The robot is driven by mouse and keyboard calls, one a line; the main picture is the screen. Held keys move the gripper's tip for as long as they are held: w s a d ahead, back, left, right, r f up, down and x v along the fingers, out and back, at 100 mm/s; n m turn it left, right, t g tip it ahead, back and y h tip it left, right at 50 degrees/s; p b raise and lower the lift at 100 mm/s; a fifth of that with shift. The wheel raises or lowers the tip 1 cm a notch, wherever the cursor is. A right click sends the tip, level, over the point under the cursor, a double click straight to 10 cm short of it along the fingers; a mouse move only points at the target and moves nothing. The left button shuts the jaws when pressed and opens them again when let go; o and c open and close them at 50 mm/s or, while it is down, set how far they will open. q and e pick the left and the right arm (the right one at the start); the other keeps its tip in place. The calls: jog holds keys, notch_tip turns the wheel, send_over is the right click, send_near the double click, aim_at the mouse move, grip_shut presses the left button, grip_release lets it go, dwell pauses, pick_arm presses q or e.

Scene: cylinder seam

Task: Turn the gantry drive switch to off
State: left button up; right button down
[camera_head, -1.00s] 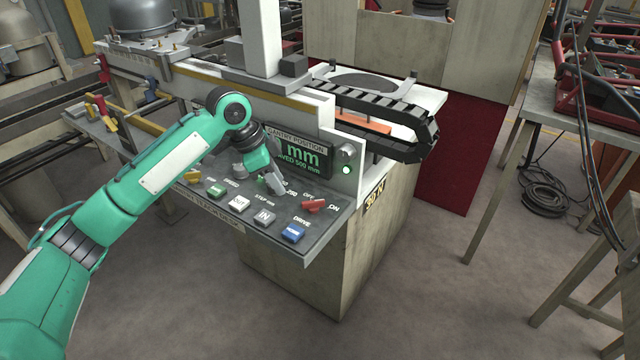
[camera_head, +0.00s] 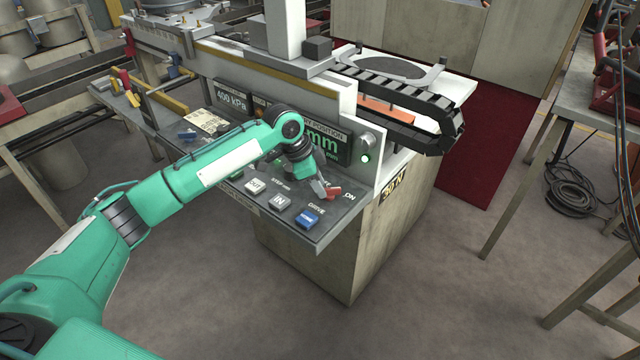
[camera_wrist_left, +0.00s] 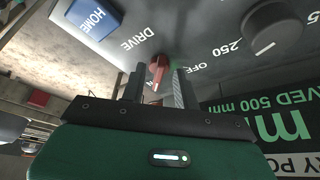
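The gantry drive switch, a small red knob (camera_head: 333,191), sits on the sloped grey control panel (camera_head: 262,213) near its right end. The ON label shows beside it in the head view; OFF is hidden there but shows in the left wrist view. My left gripper (camera_head: 320,188) is right at the switch and partly covers it. In the left wrist view the red knob (camera_wrist_left: 158,68) lies between the two parted fingers (camera_wrist_left: 158,88), with a gap visible on both sides. Contact cannot be made out. My right gripper is in neither view.
A blue HOME button (camera_head: 307,218) and a pale IN button (camera_head: 279,202) are close by on the panel. A dark round dial (camera_wrist_left: 272,28) is near the fingers. A green lamp (camera_head: 365,158) glows on the upright plate beside the display.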

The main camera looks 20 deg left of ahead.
pick_arm(q)
jog(key=shift+w+d+f, duration=0.1)
jog(key=shift+d+f, duration=0.1)
jog(key=shift+f, duration=0.3)
grip_shut()
